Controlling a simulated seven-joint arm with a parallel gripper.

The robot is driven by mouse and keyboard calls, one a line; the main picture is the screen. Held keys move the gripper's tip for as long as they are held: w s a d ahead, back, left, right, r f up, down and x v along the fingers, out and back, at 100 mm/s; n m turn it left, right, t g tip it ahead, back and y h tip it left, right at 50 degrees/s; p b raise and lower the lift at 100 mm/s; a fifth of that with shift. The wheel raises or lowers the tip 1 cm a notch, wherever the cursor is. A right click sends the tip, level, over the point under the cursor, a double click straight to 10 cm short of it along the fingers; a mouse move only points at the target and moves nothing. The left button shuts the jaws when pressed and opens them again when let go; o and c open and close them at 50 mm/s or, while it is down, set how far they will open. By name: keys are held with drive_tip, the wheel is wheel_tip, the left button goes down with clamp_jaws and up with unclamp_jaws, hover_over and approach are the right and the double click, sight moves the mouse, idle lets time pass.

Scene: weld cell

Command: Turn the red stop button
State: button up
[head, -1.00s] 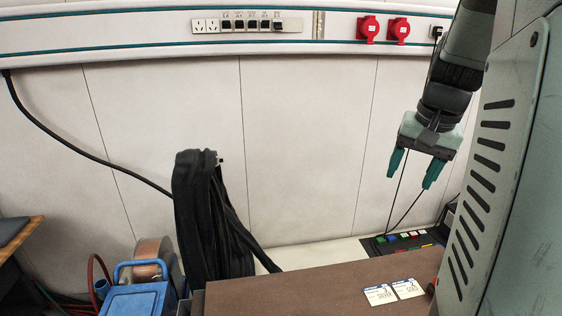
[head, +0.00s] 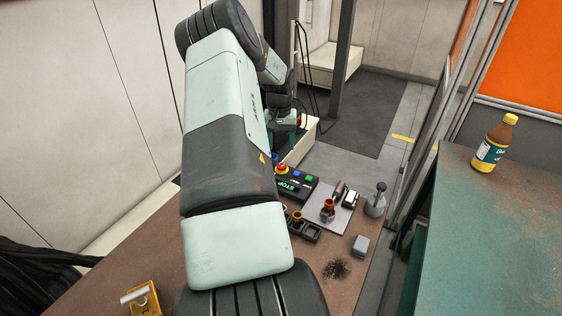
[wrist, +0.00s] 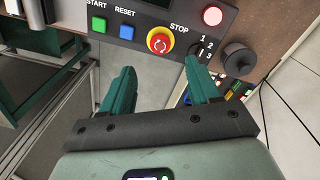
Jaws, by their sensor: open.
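The red stop button (wrist: 160,42) sits in a yellow ring with white arrows on a dark control panel (wrist: 142,54), below the word STOP in the wrist view. The button also shows in the head view (head: 282,168), at the end of the control box (head: 307,193). My gripper (wrist: 160,70) is open and empty. Its teal fingers lie apart, with tips just below the button in the wrist picture, one on each side. The right tip overlaps the panel's edge near the 1-2-3 selector. I cannot tell whether it touches. In the head view my arm partly hides the gripper.
Blue (wrist: 127,32) and green (wrist: 99,24) buttons and a pink lamp (wrist: 212,16) share the panel. A black knobbed part (wrist: 238,60) stands right of it.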

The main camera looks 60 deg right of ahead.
sight(282, 164)
wheel_tip(282, 164, down, 8)
drive_tip(key=shift+s+f, duration=0.1)
drive_tip(key=shift+f, duration=0.05)
idle(0.3)
drive_tip(key=c, duration=1)
drive_tip(key=shift+c, duration=0.3)
drive_tip(key=m, duration=0.3)
drive_tip(key=shift+m, duration=1.9)
